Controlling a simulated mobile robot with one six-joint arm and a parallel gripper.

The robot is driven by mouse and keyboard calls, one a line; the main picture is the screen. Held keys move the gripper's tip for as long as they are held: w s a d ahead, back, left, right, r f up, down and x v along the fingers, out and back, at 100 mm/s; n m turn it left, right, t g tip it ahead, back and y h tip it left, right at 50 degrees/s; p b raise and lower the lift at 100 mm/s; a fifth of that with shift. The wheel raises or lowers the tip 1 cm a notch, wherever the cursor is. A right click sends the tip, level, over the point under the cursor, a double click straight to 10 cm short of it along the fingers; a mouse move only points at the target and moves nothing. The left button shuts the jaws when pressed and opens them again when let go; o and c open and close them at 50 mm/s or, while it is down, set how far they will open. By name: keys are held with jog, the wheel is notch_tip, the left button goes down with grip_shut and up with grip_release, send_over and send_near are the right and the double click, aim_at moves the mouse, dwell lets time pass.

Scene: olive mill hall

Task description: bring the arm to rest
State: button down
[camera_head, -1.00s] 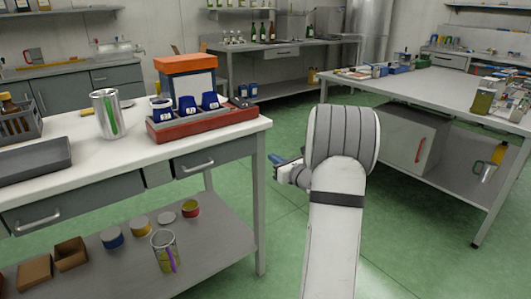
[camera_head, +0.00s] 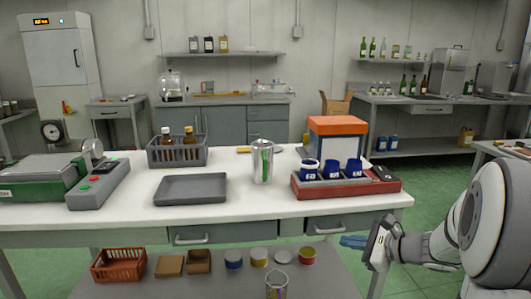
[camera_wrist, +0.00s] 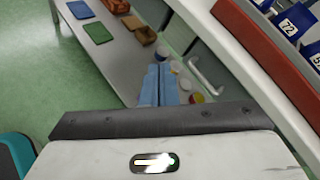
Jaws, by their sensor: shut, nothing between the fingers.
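My gripper (camera_head: 354,242) is at the right of the head view, just off the front right corner of the white-topped table (camera_head: 230,213). Its blue fingers are shut together with nothing between them. In the wrist view the shut fingers (camera_wrist: 158,84) point over the table's lower shelf (camera_wrist: 110,50). My arm comes in from the right edge of the head view, bent at a large rounded joint. The gripper appears clear of the table, though the exact gap is hard to tell.
On the tabletop stand a red rack (camera_head: 345,188) with blue cups, a metal canister (camera_head: 262,162), a grey tray (camera_head: 191,188) and a grey crate (camera_head: 177,152) of bottles. The lower shelf holds an orange basket (camera_head: 118,265) and several tins. Green floor (camera_head: 438,200) is open at the right.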

jog(key=s+a+r+n+g+h+p, duration=0.2)
jog(key=s+a+r+n+g+p, duration=0.25)
jog(key=s+n, duration=0.2)
jog(key=s+a+r+n+g+h+p, duration=0.1)
jog(key=s+a+r+n+g+p, duration=0.3)
jog(key=s, duration=0.4)
jog(key=s+d+r+n+t+h+p, duration=0.1)
jog(key=s+r+n+h+p, duration=0.5)
jog(key=s+n, duration=0.2)
jog(key=n, duration=0.2)
jog(key=shift+s+d+r+n+p, duration=0.15)
jog(key=shift+d+r+n+p, duration=0.1)
jog(key=shift+d+n+p, duration=0.15)
